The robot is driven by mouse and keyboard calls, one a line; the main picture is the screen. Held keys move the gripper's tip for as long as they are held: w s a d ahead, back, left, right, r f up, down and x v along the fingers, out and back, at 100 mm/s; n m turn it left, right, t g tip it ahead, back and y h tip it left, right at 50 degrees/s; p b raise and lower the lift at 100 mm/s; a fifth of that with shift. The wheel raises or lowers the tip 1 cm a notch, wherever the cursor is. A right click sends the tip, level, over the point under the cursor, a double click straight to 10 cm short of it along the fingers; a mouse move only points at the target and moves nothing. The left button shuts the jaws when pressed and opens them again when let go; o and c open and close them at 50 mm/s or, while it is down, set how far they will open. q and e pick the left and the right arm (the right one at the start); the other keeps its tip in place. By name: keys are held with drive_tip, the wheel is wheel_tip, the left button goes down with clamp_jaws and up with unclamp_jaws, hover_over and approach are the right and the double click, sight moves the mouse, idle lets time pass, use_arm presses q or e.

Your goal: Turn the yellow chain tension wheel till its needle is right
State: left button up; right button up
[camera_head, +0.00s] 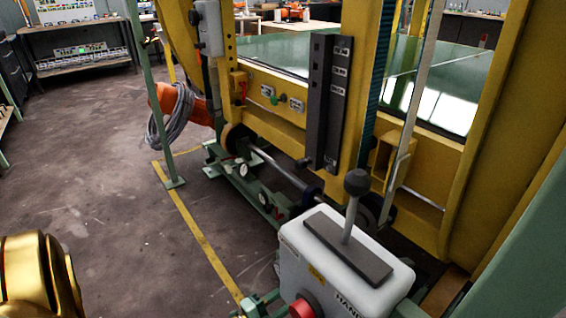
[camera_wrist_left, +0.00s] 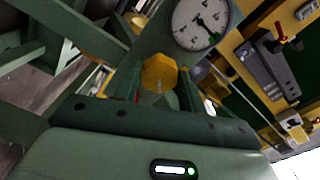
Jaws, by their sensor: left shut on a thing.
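The yellow wheel (camera_wrist_left: 159,72) is in the upper middle of the left wrist view, a small faceted knob. A round white gauge (camera_wrist_left: 196,22) with black marks is just behind it to the upper right. Its dark needle points to the lower right, near a small green patch at the rim; the exact reading is too small to tell. My left gripper (camera_wrist_left: 160,88) is shut on the yellow wheel, and its green body fills the bottom of the view. The wheel and gauge cannot be made out in the head view. My right gripper is in neither view.
In the head view, a grey control box (camera_head: 345,262) with a black-knobbed lever stands in front of the yellow machine frame (camera_head: 270,118). A green post (camera_head: 150,90) and an orange part with a grey cable (camera_head: 180,112) stand left. The floor at left is clear.

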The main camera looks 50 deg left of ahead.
use_arm(q)
drive_tip(key=shift+s+f, duration=0.15)
drive_tip(key=shift+f, duration=0.05)
drive_tip(key=o, duration=1)
drive_tip(key=shift+c, duration=0.2)
drive_tip(key=shift+r, duration=0.1)
drive_tip(key=s+a+p, duration=0.1)
drive_tip(key=s+p, duration=0.2)
drive_tip(key=s, duration=1.3)
drive_tip(key=shift+a, duration=0.15)
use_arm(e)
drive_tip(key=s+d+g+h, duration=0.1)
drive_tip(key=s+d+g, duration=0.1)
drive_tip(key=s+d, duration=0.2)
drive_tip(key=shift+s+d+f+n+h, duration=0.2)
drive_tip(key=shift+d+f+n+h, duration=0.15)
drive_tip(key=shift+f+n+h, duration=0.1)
use_arm(q)
drive_tip(key=shift+s, duration=0.1)
